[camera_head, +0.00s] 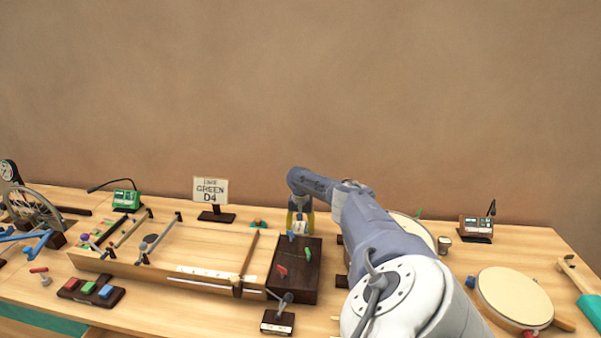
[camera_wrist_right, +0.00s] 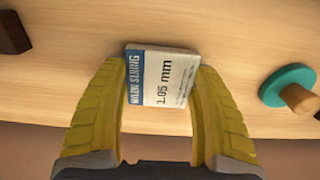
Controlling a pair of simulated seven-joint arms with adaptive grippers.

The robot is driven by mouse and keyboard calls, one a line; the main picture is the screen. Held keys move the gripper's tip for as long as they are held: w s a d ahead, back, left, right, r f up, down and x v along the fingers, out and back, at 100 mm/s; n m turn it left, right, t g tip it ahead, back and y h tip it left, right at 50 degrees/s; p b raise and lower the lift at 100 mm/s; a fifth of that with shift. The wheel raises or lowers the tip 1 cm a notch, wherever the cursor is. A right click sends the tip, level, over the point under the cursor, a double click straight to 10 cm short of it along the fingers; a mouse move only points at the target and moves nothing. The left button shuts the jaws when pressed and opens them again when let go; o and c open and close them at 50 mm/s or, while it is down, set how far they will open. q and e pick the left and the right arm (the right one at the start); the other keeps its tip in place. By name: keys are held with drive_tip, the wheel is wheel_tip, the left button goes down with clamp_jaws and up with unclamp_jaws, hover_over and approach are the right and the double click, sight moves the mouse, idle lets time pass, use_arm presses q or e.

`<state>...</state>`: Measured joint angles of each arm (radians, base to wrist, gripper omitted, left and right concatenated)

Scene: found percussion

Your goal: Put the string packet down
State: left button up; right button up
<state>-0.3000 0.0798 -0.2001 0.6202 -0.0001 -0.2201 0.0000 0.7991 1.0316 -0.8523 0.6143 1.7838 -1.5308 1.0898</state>
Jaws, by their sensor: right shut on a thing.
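The string packet (camera_wrist_right: 162,78) is a small white and blue packet marked "NYLON STRING" and "1.05 mm". My right gripper (camera_wrist_right: 158,90) has its yellow fingers shut on the packet's two sides. In the head view my right gripper (camera_head: 300,221) is behind the dark wooden block, with the packet (camera_head: 299,229) small and pale between its fingers. I cannot tell whether the packet touches the table. My left gripper is not in view.
A dark wooden block (camera_head: 300,262) with coloured pegs stands just in front of my right gripper. A sign reading "GREEN D4" (camera_head: 210,190) stands to the left. A teal disc with a wooden knob (camera_wrist_right: 288,86) lies beside the packet. Bare table surrounds the packet.

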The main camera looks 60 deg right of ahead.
sight(301, 227)
drive_tip(key=shift+f, duration=0.2)
drive_tip(key=o, duration=0.9)
drive_tip(key=shift+o, duration=0.2)
wheel_tip(301, 227, up, 12)
drive_tip(key=shift+r, duration=0.15)
idle(0.4)
